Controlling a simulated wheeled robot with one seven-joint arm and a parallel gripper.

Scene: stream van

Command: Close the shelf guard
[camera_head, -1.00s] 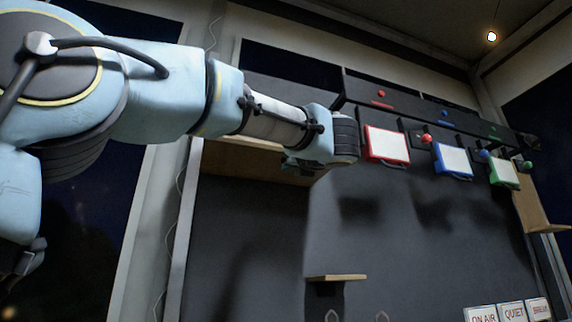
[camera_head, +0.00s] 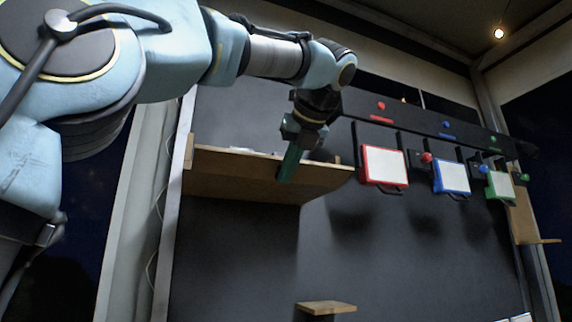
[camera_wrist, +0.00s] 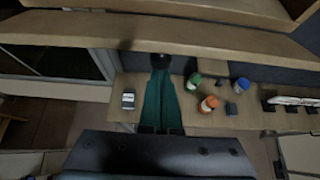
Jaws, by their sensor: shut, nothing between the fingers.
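A wooden shelf (camera_head: 225,180) is fixed to the dark wall at the upper left in the head view, seen from below. I cannot pick out a separate guard on it with certainty. My gripper (camera_head: 287,168) points down in front of the shelf's right part, its teal fingers together and empty. Whether they touch the shelf edge cannot be told. In the wrist view the shut fingers (camera_wrist: 162,70) reach toward a long wooden board (camera_wrist: 90,33) that crosses the top of the picture.
Red (camera_head: 385,166), blue (camera_head: 453,178) and green (camera_head: 500,186) framed panels hang right of the shelf. A small wooden ledge (camera_head: 327,308) is lower down. In the wrist view, several bottles, including an orange-capped one (camera_wrist: 209,104), and a phone-like device (camera_wrist: 128,99) rest on a wooden surface.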

